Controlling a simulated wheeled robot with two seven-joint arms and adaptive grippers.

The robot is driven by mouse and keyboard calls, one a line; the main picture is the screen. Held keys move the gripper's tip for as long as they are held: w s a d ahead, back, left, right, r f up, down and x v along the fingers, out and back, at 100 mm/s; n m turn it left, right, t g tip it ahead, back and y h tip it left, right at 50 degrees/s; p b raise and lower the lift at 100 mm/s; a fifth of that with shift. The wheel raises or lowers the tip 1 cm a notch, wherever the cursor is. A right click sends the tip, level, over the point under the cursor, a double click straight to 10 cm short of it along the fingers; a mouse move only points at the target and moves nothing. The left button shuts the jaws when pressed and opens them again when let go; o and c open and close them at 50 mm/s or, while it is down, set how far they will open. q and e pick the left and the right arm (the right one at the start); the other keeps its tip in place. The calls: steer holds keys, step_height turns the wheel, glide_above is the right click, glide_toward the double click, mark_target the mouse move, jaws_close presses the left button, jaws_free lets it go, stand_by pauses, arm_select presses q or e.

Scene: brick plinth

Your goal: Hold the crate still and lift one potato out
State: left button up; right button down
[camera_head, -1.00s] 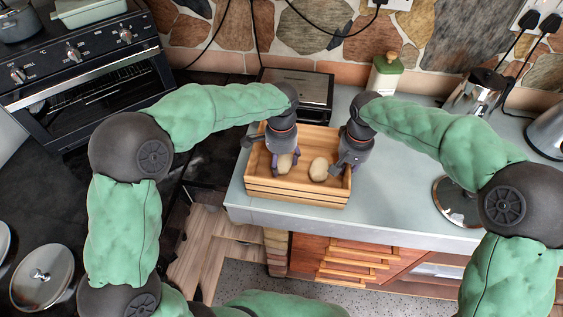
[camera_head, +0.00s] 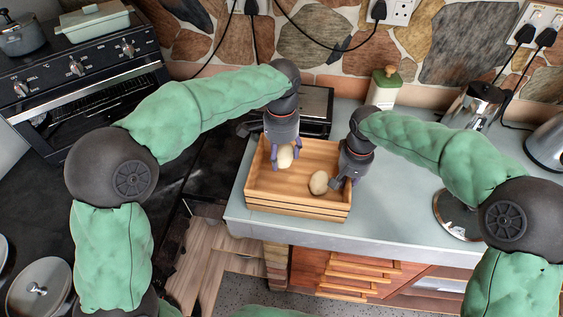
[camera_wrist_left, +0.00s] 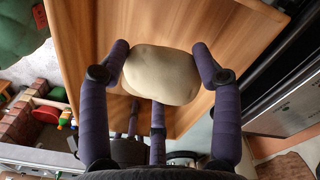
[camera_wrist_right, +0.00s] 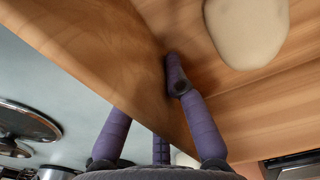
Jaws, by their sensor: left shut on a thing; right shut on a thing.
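The wooden crate (camera_head: 295,205) stands on the grey worktop near its front left corner. My left gripper (camera_head: 285,160) is shut on a pale potato (camera_wrist_left: 162,74), which it holds raised over the left part of the crate. In the left wrist view the fingers (camera_wrist_left: 160,70) grip it from both sides. A second potato (camera_head: 319,182) lies on the crate floor, right of the middle; it also shows in the right wrist view (camera_wrist_right: 247,28). My right gripper (camera_head: 345,180) is shut on the crate's right wall (camera_wrist_right: 150,80), with fingers on both sides of it.
A dark appliance (camera_head: 308,97) stands behind the crate. The worktop (camera_head: 400,190) right of the crate is mostly clear. An oven (camera_head: 80,70) stands at the left.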

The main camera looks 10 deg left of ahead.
stand_by(0.3)
steer(key=c, duration=1.2)
jaws_free()
steer(key=shift+r, duration=0.1)
step_height(320, 180, up, 12)
steer(key=shift+f, duration=0.1)
